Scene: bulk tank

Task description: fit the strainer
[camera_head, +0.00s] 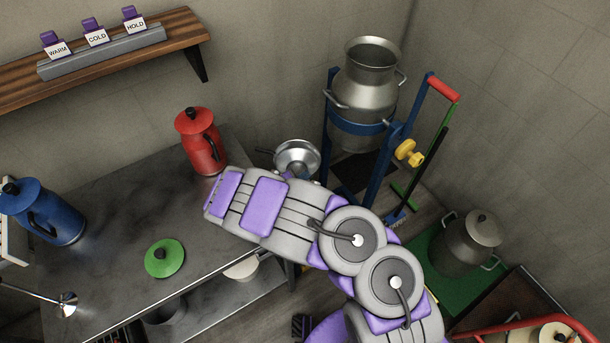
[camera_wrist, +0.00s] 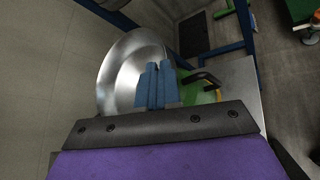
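The strainer (camera_head: 297,157) is a shiny silver bowl with a dark handle at its left, near the table's far right corner. In the wrist view the bowl (camera_wrist: 125,75) is large and close, just beyond my gripper (camera_wrist: 158,84). The two blue fingers are almost together at its near rim, apparently shut on it; the gripped part is hidden. A green jug with a black handle (camera_wrist: 207,78) shows partly behind the fingers; my arm hides it in the head view. I cannot tell whether strainer and jug touch. A green lid (camera_head: 165,258) lies on the table.
A red jug (camera_head: 203,150) and blue jug (camera_head: 45,212) stand on the grey table (camera_head: 110,215). A milk can (camera_head: 370,85) hangs in a blue frame behind the strainer. Another can (camera_head: 468,245) stands on a green mat. A wall shelf (camera_head: 110,60) holds labelled tags.

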